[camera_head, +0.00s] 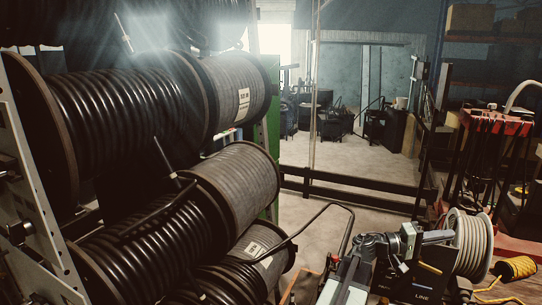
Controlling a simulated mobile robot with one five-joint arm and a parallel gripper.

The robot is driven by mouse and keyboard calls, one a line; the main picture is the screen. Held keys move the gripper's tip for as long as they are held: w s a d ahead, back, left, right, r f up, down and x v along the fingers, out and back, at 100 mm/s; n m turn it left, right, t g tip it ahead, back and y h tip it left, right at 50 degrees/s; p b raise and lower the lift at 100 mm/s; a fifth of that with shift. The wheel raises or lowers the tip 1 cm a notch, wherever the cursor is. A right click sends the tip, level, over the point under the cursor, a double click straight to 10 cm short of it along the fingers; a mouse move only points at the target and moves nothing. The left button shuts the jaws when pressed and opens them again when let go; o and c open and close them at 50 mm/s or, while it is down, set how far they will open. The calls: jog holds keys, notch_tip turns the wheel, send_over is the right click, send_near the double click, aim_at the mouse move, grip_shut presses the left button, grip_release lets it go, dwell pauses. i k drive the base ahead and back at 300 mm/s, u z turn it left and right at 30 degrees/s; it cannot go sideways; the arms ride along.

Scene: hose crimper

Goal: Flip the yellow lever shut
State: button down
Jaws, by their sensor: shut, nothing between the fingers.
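A dark arm with a pale block at its wrist sits at the lower right, and its end, which I take as my gripper (436,237), points right towards a grey reel. The fingers are small and look closed, with nothing seen between them. A dark box marked "LINE" (420,291) stands just below the arm. A thin yellow strip (430,268) shows on top of this box. I cannot tell whether it is the yellow lever or which way it lies. My gripper is above it and apart from it in the picture. No other lever-like yellow part shows.
Large hose reels (130,110) on a rack fill the left side. A grey hose reel (470,245) stands close to the arm. A yellow rope coil (516,267) lies at the far right. A dark rail (360,194) crosses behind. Open floor (345,158) lies beyond.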

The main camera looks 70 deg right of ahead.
aim_at(419, 262)
jog(key=k, duration=1.2)
